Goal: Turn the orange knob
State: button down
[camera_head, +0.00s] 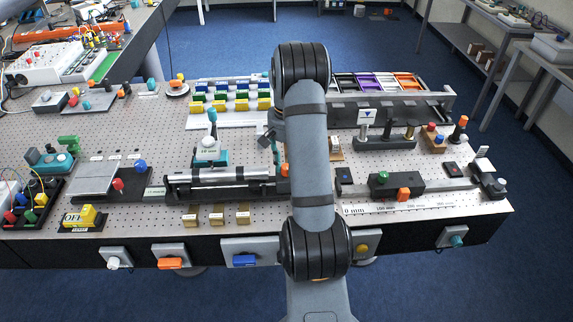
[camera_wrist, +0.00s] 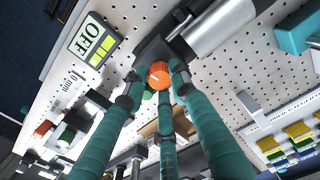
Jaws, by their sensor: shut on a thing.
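The orange knob (camera_wrist: 159,74) shows in the wrist view, at the end of a dark mount beside a silver cylinder (camera_wrist: 222,22). My gripper (camera_wrist: 156,82) has several teal fingers closed around the knob, with their tips at its sides. A small orange part (camera_head: 284,170) shows just left of my arm in the head view, by the end of the cylinder assembly (camera_head: 215,181). My arm hides most of that spot and most of the gripper in the head view. A display reading OFF (camera_wrist: 94,41) is near the knob in the wrist view.
A perforated table (camera_head: 150,130) is crowded with fixtures. A teal-based device (camera_head: 208,152) stands behind the cylinder. A slider rail with a green knob (camera_head: 383,177) is right of my arm. Coloured blocks (camera_head: 230,95) and a compartment rack (camera_head: 375,83) stand at the back.

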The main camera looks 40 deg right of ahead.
jog(key=n, duration=0.4)
jog(key=shift+w+r+n, duration=0.1)
jog(key=shift+w+n, duration=0.05)
jog(key=shift+n, duration=0.15)
dwell(0.5)
jog(key=c, duration=1.4)
grip_release()
notch_tip(320, 180, up, 12)
